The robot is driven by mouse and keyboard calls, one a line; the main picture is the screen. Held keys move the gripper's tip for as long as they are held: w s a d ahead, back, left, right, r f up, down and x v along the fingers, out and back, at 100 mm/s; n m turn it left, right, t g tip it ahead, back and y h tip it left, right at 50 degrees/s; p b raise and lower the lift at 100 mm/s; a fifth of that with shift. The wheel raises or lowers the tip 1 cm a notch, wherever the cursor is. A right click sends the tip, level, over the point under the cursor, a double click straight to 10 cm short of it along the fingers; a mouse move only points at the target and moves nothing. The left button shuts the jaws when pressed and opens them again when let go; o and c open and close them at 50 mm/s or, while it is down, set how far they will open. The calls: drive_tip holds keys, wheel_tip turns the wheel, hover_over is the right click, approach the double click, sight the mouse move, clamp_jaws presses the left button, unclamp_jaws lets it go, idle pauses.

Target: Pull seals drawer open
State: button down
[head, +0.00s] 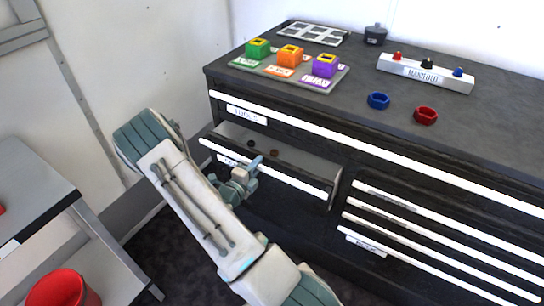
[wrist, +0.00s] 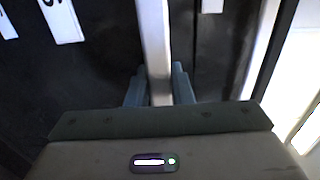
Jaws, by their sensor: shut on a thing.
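The seals drawer (head: 315,174) is the left drawer under the top one in the head view. It stands partly open, with a small black ring (head: 251,143) and a brown ring (head: 274,153) inside. Its white bar handle (head: 300,184) runs along the front edge. My gripper (head: 256,163) is at the handle's middle, shut on it. In the wrist view the handle (wrist: 154,45) passes between my two fingers (wrist: 160,85). The drawer's label is partly hidden by my gripper.
The closed top drawer (head: 246,114) is above. Closed drawers (head: 420,235) are at the right. The worktop (head: 350,95) holds colored blocks, a manifold (head: 425,74), and blue and red rings. A grey cart (head: 35,190) and red bucket (head: 62,290) stand at left.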

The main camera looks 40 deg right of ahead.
drive_tip(key=p+v, duration=0.4)
drive_tip(key=v, duration=2.2)
drive_tip(key=shift+a, duration=0.2)
drive_tip(key=c, duration=1.3)
unclamp_jaws()
drive_tip(key=v, duration=1.4)
drive_tip(key=shift+w+b, duration=0.1)
drive_tip(key=shift+b, duration=0.2)
drive_tip(key=shift+d, duration=0.1)
